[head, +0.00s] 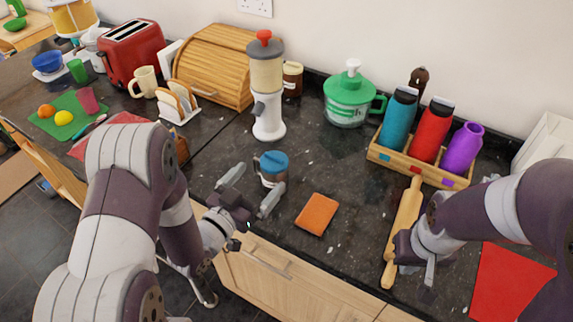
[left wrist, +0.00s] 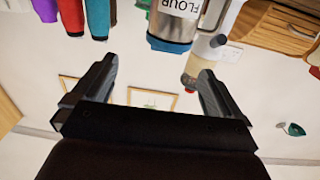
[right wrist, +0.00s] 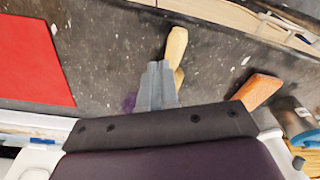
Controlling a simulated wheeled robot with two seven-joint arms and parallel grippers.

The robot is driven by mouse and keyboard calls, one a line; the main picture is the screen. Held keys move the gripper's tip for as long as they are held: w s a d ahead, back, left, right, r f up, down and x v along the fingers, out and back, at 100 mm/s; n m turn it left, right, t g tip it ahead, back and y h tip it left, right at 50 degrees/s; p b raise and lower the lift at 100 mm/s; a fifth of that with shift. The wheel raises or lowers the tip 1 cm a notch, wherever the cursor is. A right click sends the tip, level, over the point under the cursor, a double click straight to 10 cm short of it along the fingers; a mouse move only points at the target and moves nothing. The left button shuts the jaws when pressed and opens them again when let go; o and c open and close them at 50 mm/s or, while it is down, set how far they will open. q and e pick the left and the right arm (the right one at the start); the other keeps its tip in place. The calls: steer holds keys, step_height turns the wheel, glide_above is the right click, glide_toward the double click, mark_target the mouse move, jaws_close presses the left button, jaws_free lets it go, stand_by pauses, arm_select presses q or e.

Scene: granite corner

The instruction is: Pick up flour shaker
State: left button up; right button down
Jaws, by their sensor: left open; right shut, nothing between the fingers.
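The flour shaker (head: 273,168) stands upright on the dark counter near its front edge. It has a blue lid and a metal body. In the left wrist view the shaker (left wrist: 178,25) appears upside down with its FLOUR label showing, just beyond the fingertips and roughly between them. My left gripper (head: 252,190) is open and empty, its two fingers pointing at the shaker from the front. My right gripper (head: 430,274) is shut and empty, low beside the rolling pin (head: 404,230). Its closed fingers (right wrist: 158,72) also show in the right wrist view.
An orange pad (head: 317,213) lies right of the shaker. A white dispenser (head: 268,115) with a red knob stands behind it. A wooden rack (head: 418,170) with three bottles, a green-lidded container (head: 348,100) and a red mat (head: 505,285) are further right.

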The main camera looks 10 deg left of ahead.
mark_target(273, 158)
arm_select(q)
steer(key=x, duration=0.7)
steer(key=a+x, duration=0.1)
steer(key=x, duration=0.2)
steer(key=shift+w+d+b, duration=0.15)
steer(key=shift+w+b, duration=0.25)
steer(key=shift+w, duration=0.05)
steer(key=c, duration=1.5)
